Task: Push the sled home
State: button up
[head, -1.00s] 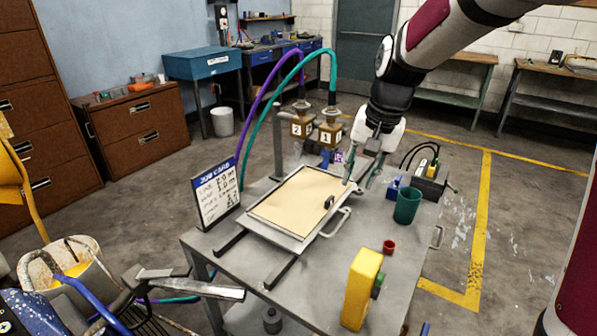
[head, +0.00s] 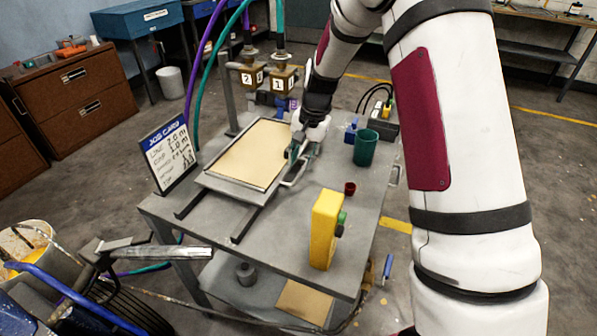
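The sled (head: 211,181) is a flat metal tray carrying a tan sheet (head: 243,154). It sits on two dark rails (head: 256,217) on the grey table, with a bent light handle (head: 299,176) at its right side. My gripper (head: 303,158) is low at the sled's right edge, beside the handle. The arm and gripper body cover part of that edge, and I cannot tell whether the fingers are closed on the handle. Two brass-coloured nozzle blocks, marked 2 (head: 246,78) and 1 (head: 281,79), stand behind the sled with purple and teal hoses.
A job card (head: 170,155) stands left of the sled. A metal-handled cart (head: 155,251) is at front left.

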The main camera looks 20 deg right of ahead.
aim_at(297, 176)
jog(key=f, duration=0.5)
jog(key=shift+w+a+f, duration=0.3)
jog(key=shift+w+a, duration=0.05)
jog(key=shift+a, duration=0.05)
jog(key=shift+c, duration=0.4)
grip_shut()
